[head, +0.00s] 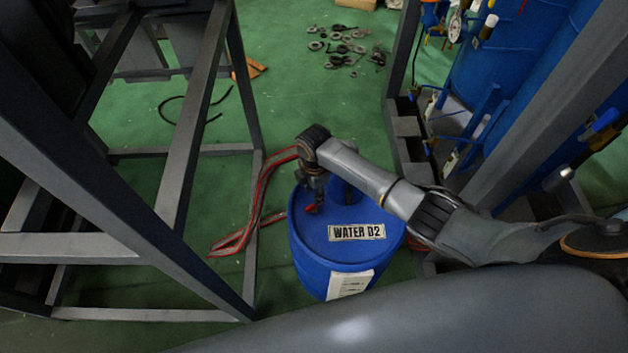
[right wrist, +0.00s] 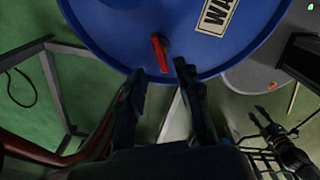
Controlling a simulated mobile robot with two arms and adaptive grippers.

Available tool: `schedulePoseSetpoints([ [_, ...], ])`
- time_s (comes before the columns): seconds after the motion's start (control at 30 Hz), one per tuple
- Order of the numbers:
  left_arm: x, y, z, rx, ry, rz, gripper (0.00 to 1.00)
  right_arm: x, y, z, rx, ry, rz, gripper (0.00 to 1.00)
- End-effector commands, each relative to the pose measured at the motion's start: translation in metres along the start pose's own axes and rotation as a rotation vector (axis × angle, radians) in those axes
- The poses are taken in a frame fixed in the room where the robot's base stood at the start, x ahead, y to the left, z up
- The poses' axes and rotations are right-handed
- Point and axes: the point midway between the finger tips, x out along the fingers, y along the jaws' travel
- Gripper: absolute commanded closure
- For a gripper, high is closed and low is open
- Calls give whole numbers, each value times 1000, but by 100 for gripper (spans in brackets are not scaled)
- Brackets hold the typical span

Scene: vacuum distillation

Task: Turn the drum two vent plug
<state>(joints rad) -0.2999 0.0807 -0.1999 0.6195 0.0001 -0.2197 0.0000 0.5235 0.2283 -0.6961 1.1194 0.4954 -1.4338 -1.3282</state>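The blue drum (head: 310,252) marked "WATER D2" stands on the floor in the middle of the head view. Its red vent plug (head: 312,209) shows on the lid, just below my right gripper (head: 313,193). In the right wrist view the red plug handle (right wrist: 160,53) lies on the blue lid (right wrist: 115,40), near the drum's edge. My right gripper (right wrist: 159,78) is open there, with its two fingers apart and the handle just beyond the gap between their tips. Nothing is held.
A grey metal frame (head: 190,150) stands left of the drum, with a red hose (head: 262,205) between them. A blue tank (head: 490,75) with a gauge and valves stands at the right. Several loose fittings (head: 345,45) lie on the green floor behind.

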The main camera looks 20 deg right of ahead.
Motion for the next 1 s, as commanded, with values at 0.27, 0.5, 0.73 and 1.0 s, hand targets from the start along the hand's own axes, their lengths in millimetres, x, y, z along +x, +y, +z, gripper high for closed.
schedulePoseSetpoints([
  [0.27, 0, 1, 0, 0, 0, 1, 60, -49, 1, 0, 0, 0, 2, 66],
  [0.5, 0, 1, 0, 0, 0, 1, 60, -62, 0, 0, 0, -1, -1, 66],
  [0.73, 0, 1, 0, 0, 0, 1, 60, -62, 0, 0, 0, 0, -1, 66],
  [1.0, 0, 1, 0, 0, 0, 1, 60, -61, -1, -1, 2, 1, -1, 66],
])
